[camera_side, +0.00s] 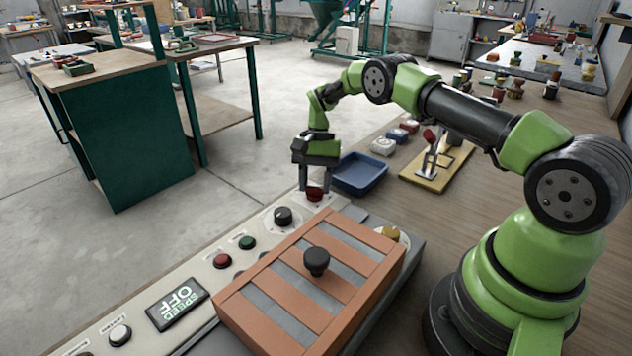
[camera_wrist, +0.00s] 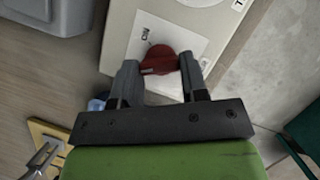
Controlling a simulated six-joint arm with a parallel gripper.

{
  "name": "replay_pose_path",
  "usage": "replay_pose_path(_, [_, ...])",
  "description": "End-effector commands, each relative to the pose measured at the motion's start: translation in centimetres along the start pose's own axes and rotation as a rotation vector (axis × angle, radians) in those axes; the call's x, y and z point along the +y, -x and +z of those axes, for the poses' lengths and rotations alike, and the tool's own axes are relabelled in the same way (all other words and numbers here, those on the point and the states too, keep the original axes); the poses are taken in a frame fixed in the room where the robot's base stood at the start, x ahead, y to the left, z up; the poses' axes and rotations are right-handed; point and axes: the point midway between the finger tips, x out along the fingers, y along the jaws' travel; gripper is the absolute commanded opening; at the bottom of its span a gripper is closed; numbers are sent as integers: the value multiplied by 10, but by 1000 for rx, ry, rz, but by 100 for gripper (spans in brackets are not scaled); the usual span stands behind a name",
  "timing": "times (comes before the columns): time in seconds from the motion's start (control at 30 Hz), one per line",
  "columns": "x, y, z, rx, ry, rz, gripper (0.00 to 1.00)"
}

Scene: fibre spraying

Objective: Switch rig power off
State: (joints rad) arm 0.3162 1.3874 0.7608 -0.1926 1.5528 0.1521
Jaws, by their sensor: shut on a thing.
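The control panel (camera_side: 195,271) runs along the bench edge. At its far end is a red rotary knob (camera_side: 315,194) on a white plate. My gripper (camera_side: 315,188) points down over this knob. In the wrist view the red knob (camera_wrist: 160,63) sits between my two fingers (camera_wrist: 160,75), which are shut on it. A label beside the knob reads partly as "ON"; the rest of the plate is hidden by my fingers.
A black knob (camera_side: 283,216), a green button (camera_side: 247,242), a red button (camera_side: 222,261) and a white button (camera_side: 120,334) line the panel. A slatted orange cover (camera_side: 250,310) with a black handle lies beside them. A blue tray (camera_side: 360,173) and a toggle clamp on a wooden board (camera_side: 437,163) stand behind.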

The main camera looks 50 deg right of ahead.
Motion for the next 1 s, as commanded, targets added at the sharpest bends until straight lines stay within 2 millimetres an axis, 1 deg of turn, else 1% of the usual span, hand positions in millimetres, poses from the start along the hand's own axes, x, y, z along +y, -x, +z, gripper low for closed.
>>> replay_pose_path(0.3, [0, 0, 0, -1, 76, 32, 17])
replay_pose_path(0.73, [0, 0, 0, -1, 84, 36, 17])
replay_pose_path(0.77, [0, 0, 0, -1, 84, 36, 43])
replay_pose_path(0.8, [0, 0, 0, -1, 84, 36, 52])
replay_pose_path(0.87, [0, 0, 0, -1, 84, 36, 66])
replay_pose_path(1.0, [-1, 0, 0, -1, 84, 35, 66])
